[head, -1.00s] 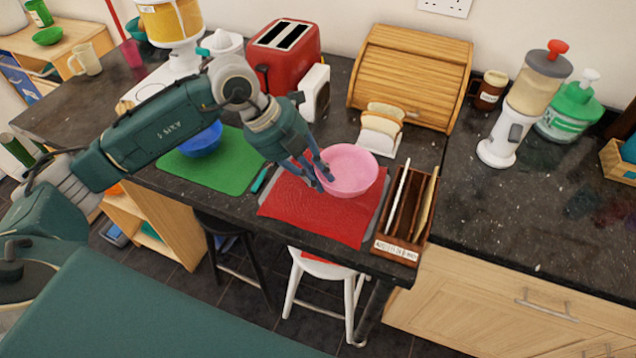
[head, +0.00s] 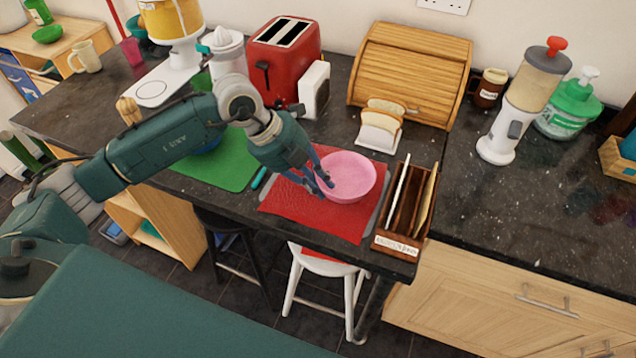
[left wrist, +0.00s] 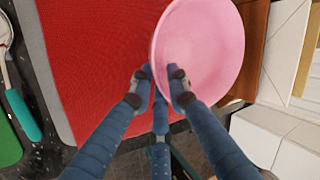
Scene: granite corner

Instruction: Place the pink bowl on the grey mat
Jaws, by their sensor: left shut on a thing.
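The pink bowl (head: 349,171) is upright over the red cloth (head: 310,212). My left gripper (head: 324,181) is shut on its near left rim. In the left wrist view the bowl (left wrist: 205,50) shows with the fingertips (left wrist: 160,74) at its rim. Whether the bowl touches the cloth or hangs just above it I cannot tell. The grey mat lies under the red cloth, and only strips of it show: one at the right in the head view (head: 378,208) and one at the left in the left wrist view (left wrist: 43,60). My right gripper is not in view.
A wooden rack (head: 404,212) stands close right of the bowl. A toast holder (head: 380,128) and bread box (head: 415,75) are behind. A green mat (head: 222,170) lies left, with a teal-handled utensil (head: 259,177) between. The counter's front edge is close.

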